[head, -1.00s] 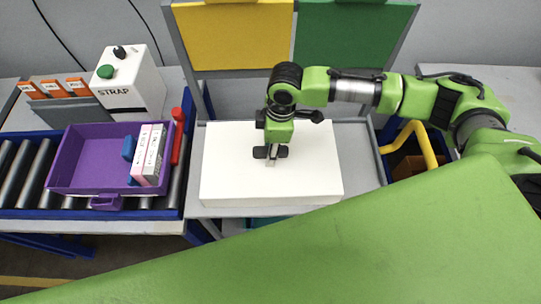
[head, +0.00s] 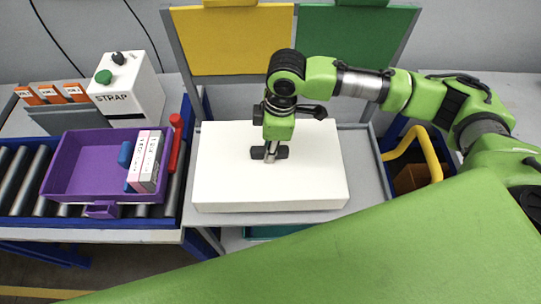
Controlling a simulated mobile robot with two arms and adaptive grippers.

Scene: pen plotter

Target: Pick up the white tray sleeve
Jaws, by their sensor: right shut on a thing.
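The white tray sleeve (head: 228,172) is a large, flat white box in the middle of the head view, level and above the grey table. My right gripper (head: 269,156) points down onto the middle of its top and is shut on it. The exact grip point is small and partly hidden by the fingers. My left gripper is not in view.
A purple tray (head: 75,177) holding upright white and pink boxes (head: 144,160) and a blue item stands on the roller conveyor (head: 22,185) at left. Behind it is a white STRAP machine (head: 134,92). Yellow (head: 235,40) and green (head: 349,45) panels stand behind; a blue bin (head: 428,162) is at right.

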